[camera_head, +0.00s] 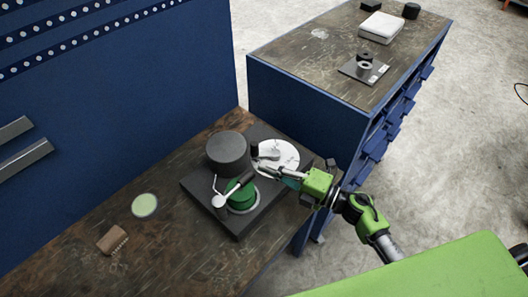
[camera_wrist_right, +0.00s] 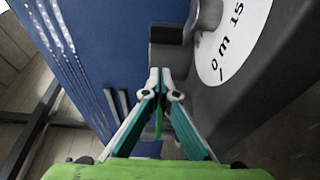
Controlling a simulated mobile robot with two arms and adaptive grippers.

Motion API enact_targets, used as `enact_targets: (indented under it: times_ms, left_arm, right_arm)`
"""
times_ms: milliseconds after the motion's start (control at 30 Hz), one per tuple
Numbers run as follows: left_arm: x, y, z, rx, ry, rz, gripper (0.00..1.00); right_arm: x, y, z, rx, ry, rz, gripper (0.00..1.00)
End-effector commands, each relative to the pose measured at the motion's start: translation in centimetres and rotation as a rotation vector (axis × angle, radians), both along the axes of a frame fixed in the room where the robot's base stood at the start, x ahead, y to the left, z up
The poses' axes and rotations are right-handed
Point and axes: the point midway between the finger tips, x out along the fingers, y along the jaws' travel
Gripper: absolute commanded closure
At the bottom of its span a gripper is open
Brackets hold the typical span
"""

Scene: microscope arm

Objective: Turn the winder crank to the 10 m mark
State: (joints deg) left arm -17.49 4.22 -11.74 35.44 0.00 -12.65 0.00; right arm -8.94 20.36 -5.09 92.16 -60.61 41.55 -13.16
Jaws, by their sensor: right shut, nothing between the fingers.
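The winder has a dark base plate (camera_head: 200,196) on the wooden bench, with a dark drum and a green spool (camera_head: 238,192). A white dial (camera_head: 286,154) stands at its back right; the right wrist view shows the dial (camera_wrist_right: 236,45) with part of its lettering, cut off by the edge. A dark grey block-ended lever (camera_head: 266,153) reaches over the dial's left side, and it shows close in the wrist view (camera_wrist_right: 168,48). My right gripper (camera_head: 264,168) is shut and empty, its tips (camera_wrist_right: 158,72) just short of that lever; I cannot tell whether they touch. My left gripper is out of view.
A pale green disc (camera_head: 144,205) and a brown block (camera_head: 112,239) lie on the bench at left. A blue wall rises behind. A second blue bench (camera_head: 300,60) stands behind at right.

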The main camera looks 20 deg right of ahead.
Motion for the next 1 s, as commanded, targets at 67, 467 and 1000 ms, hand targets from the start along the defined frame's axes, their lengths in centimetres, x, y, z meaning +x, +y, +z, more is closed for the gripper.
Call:
enact_targets:
  times_ms: [67,467,1000]
  left_arm:
    - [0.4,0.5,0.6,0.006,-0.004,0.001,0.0]
    - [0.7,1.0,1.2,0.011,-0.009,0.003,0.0]
    - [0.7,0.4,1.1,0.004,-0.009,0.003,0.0]
  right_arm:
    - [1.4,0.0,0.3,-0.001,-0.001,-0.003,1.0]
    - [4.0,0.1,-0.1,-0.001,0.001,-0.001,1.0]
    - [4.1,0.1,-0.1,-0.001,0.0,0.0,1.0]
